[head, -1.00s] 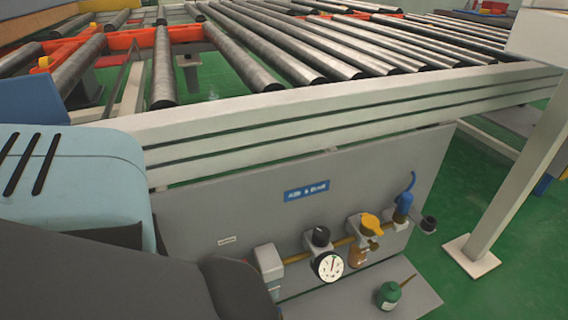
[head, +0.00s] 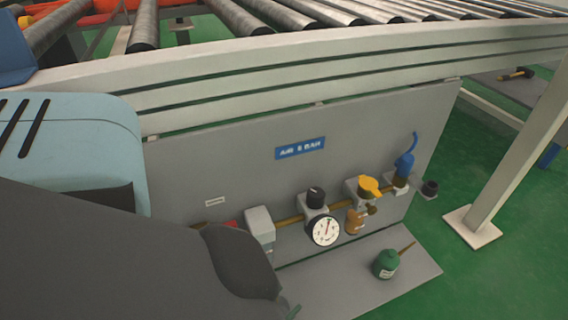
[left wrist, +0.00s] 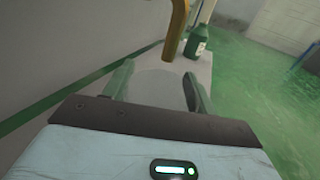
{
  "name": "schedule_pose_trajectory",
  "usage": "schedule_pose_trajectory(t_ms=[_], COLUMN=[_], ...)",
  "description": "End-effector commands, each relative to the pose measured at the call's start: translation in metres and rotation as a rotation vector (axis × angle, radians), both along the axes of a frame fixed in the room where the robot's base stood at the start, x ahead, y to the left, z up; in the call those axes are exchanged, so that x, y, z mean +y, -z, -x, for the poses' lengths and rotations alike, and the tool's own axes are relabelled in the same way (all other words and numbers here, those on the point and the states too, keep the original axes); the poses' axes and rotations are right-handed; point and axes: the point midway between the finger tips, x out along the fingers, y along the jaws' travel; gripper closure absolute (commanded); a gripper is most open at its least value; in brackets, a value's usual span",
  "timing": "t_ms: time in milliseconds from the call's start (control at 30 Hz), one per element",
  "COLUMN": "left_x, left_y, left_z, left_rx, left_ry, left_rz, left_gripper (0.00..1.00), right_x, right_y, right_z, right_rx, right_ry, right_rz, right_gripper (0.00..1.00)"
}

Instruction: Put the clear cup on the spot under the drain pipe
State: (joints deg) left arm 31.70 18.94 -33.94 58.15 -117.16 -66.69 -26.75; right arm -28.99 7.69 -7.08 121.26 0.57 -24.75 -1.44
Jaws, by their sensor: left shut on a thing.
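My left gripper (left wrist: 157,88) is low by the panel, its two green fingers on either side of a faint, see-through clear cup (left wrist: 154,82) in the left wrist view. It is shut on this cup. A yellow-brown pipe (left wrist: 177,28) ends just beyond the cup in that view; I take it for the drain pipe. The grey base plate (head: 345,285) lies under the panel fittings. In the head view my dark left arm hides the cup, and only a green fingertip shows near the bottom edge. The spot cannot be made out. My right gripper is not in view.
A green oil bottle (head: 387,264) with a thin spout stands on the plate. A gauge (head: 325,231), a yellow-handled valve (head: 369,188) and a blue fitting (head: 404,165) line the grey panel (head: 245,180). A white post (head: 510,150) stands at right; green floor lies between.

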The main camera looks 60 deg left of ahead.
Motion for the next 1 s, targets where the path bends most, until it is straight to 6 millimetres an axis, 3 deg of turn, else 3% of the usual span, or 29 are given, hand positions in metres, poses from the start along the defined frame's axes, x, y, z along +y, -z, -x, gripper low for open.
schedule_pose_trajectory(t_ms=[900, 933, 1000], left_x=[0.001, 0.001, 0.001], left_y=[0.011, 0.011, 0.011], left_z=[0.001, 0.001, 0.001], left_rx=[0.0, 0.0, 0.0], left_ry=[-0.004, -0.004, -0.004], left_rz=[-0.001, -0.001, -0.001], left_gripper=[0.88, 0.41, 0.32], right_x=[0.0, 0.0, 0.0], right_y=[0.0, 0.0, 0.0], right_z=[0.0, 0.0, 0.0], right_rx=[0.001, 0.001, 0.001], right_ry=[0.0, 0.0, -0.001], right_rz=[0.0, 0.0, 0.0], right_gripper=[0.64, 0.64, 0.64])
